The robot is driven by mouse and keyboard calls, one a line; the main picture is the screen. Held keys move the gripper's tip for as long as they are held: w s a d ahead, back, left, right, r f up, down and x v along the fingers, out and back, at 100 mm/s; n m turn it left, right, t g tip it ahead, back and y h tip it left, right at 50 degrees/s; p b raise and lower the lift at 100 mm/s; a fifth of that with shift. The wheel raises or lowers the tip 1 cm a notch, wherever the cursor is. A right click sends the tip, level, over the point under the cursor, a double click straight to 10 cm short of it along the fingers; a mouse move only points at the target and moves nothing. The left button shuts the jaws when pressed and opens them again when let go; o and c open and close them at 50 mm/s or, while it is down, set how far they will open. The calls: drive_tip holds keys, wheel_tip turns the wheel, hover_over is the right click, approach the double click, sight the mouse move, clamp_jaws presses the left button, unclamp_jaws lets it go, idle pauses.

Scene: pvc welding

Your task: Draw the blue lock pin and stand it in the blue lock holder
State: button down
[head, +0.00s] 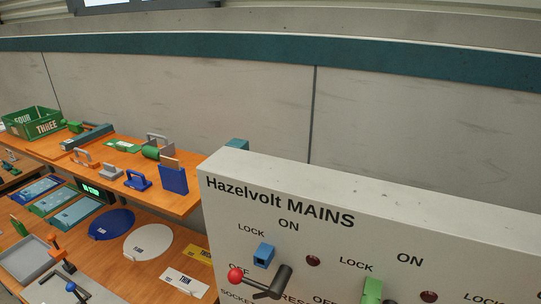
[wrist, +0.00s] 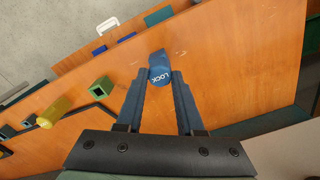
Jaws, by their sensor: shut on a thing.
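In the wrist view, my gripper (wrist: 160,78) is shut on the blue lock pin (wrist: 160,75), whose round end bears the word LOCK and faces the camera. A blue block-like shape (wrist: 157,57) shows just beyond this end. I cannot tell whether it is the pin's lower part or the blue lock holder, or whether the pin touches the wood. In the head view, a blue block (head: 263,255) with a dark opening sits beside LOCK on the mains panel, with no pin seen in it. My gripper does not show in the head view.
An empty green holder (wrist: 101,88) and a yellow pin (wrist: 46,121) lie left of the pin on the wooden bench (wrist: 240,60). The mains panel (head: 380,225) has a red-knobbed lever (head: 236,275). The bench right of the pin is mostly clear.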

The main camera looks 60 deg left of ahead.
drive_tip(key=shift+f+b, duration=0.35)
drive_tip(key=shift+f, duration=0.15)
drive_tip(key=shift+c, duration=2.3)
unclamp_jaws()
drive_tip(key=shift+r, duration=0.2)
wheel_tip(320, 180, up, 13)
drive_tip(key=shift+f+b, duration=0.15)
drive_tip(key=shift+b, duration=0.15)
drive_tip(key=shift+s, duration=0.1)
